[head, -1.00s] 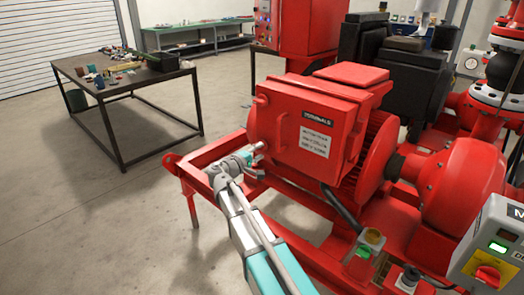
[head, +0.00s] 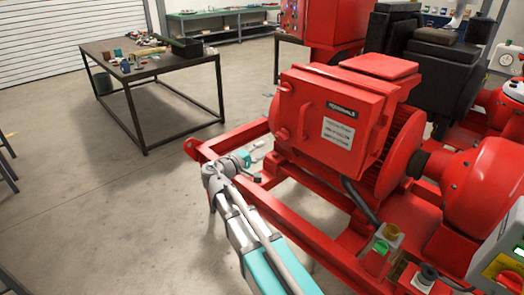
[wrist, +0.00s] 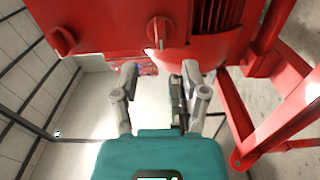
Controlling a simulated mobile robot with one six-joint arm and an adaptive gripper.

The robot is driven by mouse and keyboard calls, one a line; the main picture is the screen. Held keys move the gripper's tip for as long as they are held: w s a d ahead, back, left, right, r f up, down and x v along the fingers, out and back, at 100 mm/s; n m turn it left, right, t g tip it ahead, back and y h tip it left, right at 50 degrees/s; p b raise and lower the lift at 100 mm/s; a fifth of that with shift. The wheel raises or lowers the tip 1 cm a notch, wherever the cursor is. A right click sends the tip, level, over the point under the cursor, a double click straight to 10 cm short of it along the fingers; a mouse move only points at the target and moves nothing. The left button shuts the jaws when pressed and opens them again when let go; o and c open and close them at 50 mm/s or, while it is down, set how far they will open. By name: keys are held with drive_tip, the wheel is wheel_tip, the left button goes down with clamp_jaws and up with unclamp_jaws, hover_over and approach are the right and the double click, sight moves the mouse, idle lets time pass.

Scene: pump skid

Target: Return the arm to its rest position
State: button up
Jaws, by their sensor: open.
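My gripper (head: 258,161) is at the end of my grey and teal arm, low beside the red terminal box (head: 335,122) of the pump motor. In the wrist view my gripper (wrist: 165,82) shows two grey fingers spread apart with nothing between them. The red box's underside and a round knob (wrist: 159,30) appear above the fingertips in that view. The gripper appears to be over the left end of the red skid frame (head: 225,141), and I see no contact with the box.
A dark worktable (head: 150,62) with small parts stands at the left back. A green bench (head: 222,22) is against the far wall. Push-button boxes (head: 380,248) stand on the skid at the lower right.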

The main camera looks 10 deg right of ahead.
drive_tip(key=s+d+f+m+g+y, duration=0.5)
drive_tip(key=s+d+f+g+y, duration=0.5)
drive_tip(key=s+f, duration=0.5)
drive_tip(key=s+a+f+m+y, duration=0.2)
drive_tip(key=s+f+y, duration=0.1)
drive_tip(key=s+y, duration=0.25)
wheel_tip(320, 180, up, 11)
drive_tip(key=p, duration=1.2)
drive_tip(key=shift+d+r+g+h, duration=0.2)
drive_tip(key=shift+g+h, duration=0.1)
drive_tip(key=shift+h, duration=0.15)
drive_tip(key=shift+s, duration=0.1)
